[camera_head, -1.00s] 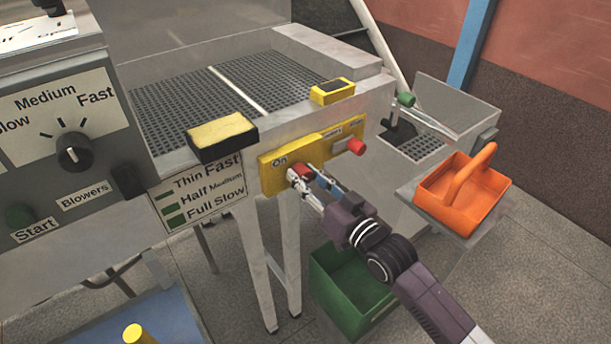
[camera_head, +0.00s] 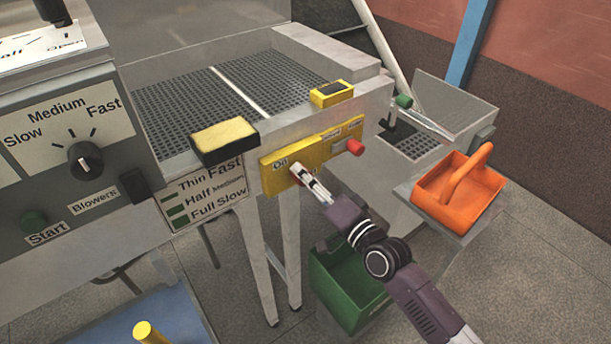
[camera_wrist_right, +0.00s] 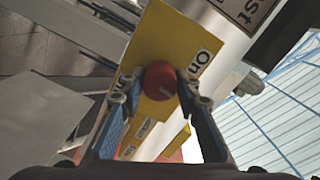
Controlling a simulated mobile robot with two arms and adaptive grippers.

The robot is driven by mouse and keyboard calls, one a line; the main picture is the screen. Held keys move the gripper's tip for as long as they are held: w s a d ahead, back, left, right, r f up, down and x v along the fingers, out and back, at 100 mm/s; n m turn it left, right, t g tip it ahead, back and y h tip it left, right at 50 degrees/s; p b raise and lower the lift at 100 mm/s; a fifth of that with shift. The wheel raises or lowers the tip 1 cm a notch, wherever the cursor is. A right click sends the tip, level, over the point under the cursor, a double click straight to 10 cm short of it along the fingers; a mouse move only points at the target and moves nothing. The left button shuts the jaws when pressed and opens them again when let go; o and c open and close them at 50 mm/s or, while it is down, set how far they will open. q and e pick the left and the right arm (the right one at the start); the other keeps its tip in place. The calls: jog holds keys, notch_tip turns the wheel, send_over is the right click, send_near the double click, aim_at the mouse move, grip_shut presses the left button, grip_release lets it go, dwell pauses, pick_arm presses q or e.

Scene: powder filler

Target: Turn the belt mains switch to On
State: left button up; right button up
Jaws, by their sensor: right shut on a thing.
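The belt mains switch is a round red knob (camera_wrist_right: 160,80) on a yellow panel (camera_head: 313,152) at the front of the machine. In the head view the gripper hides most of the knob. My left gripper is not in view.
A second red button (camera_head: 355,147) projects from the panel's right end. A yellow-topped block (camera_head: 223,137) sits above left. An orange carrier (camera_head: 452,199) stands right, a green bin (camera_head: 345,295) below. A grey control box (camera_head: 75,145) fills the left side.

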jog(key=m, duration=0.3)
jog(key=shift+m, duration=0.3)
jog(key=shift+m+p, duration=0.35)
jog(key=shift+m, duration=1.55)
jog(key=o, duration=1.1)
jog(key=shift+o, duration=0.2)
jog(key=v, duration=1.2)
